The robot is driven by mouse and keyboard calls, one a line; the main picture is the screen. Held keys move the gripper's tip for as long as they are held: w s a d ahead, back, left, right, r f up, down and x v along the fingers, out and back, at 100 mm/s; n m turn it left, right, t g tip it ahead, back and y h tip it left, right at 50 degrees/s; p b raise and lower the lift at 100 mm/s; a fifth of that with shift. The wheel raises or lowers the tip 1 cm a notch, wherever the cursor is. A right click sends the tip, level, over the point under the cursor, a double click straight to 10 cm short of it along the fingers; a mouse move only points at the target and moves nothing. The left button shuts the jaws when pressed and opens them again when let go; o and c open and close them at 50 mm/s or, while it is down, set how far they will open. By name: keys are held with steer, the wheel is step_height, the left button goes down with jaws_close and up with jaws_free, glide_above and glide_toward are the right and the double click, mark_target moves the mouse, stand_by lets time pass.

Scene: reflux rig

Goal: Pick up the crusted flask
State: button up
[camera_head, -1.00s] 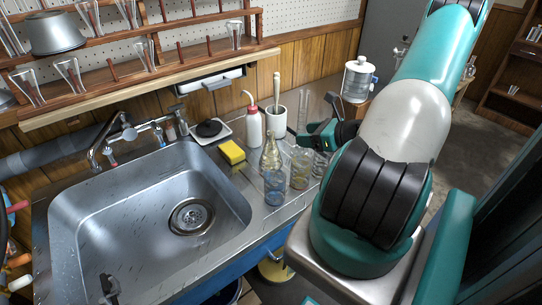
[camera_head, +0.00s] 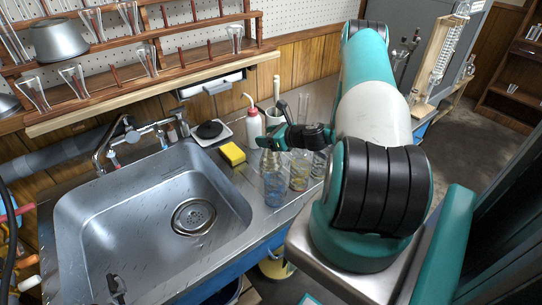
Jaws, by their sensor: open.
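The crusted flask (camera_head: 270,163) looks like a conical glass flask with a yellowish tint, standing on the counter right of the sink. Its neck and upper part are hidden behind my gripper. My gripper (camera_head: 266,142) is open and sits at the height of the flask's neck, in front of it in this view. I cannot tell whether the fingers are around the neck or short of it.
A beaker with blue residue (camera_head: 275,190) stands just in front of the flask, and another stained beaker (camera_head: 299,176) is to its right.

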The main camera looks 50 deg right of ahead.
steer(key=shift+c, duration=0.4)
jaws_close()
steer(key=shift+r, duration=0.1)
step_height(320, 180, up, 20)
stand_by(0.4)
